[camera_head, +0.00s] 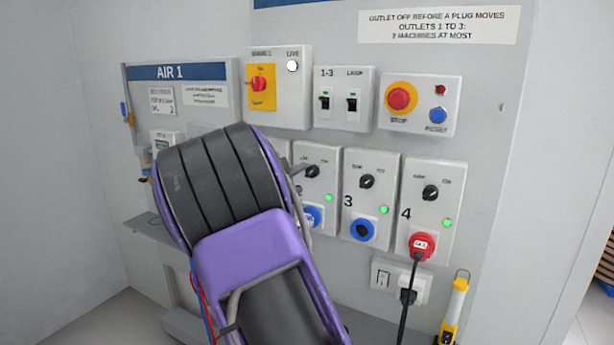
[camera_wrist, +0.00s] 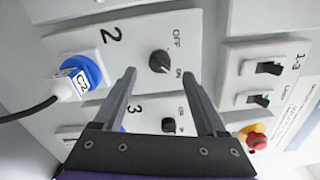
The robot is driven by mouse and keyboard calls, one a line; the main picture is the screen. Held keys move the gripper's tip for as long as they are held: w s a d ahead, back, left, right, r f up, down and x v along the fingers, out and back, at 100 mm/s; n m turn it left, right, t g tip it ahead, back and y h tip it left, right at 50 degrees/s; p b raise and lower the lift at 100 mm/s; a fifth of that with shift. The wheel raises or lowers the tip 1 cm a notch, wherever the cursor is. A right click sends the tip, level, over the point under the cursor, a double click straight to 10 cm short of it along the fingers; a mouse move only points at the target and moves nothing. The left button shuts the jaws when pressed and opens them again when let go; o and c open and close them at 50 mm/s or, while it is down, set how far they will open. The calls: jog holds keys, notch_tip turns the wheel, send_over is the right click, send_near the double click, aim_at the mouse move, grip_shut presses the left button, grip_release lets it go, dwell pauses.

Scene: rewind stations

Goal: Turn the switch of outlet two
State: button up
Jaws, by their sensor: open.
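The outlet two panel (camera_wrist: 105,45) is white, marked 2, with a black rotary switch (camera_wrist: 160,62) between the words OFF and ON. A white plug labelled C2 (camera_wrist: 70,84) sits in its blue socket. My gripper (camera_wrist: 158,74) is open, its fingertips to either side of the switch in the picture; I cannot tell whether they touch it. In the head view the outlet two switch (camera_head: 312,171) is beside the fingertips (camera_head: 297,168), and a green light (camera_head: 329,198) is lit below it. My arm hides the panel's left part.
Outlet three (camera_head: 367,181) and outlet four (camera_head: 430,192) stand to the right, both with green lights. A red plug (camera_head: 422,245) is in outlet four. Above are the 1-3 and lamp switches (camera_head: 338,102) and a red stop button (camera_head: 400,98).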

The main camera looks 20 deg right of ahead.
aim_at(308, 173)
jog(key=shift+x, duration=2.65)
grip_shut()
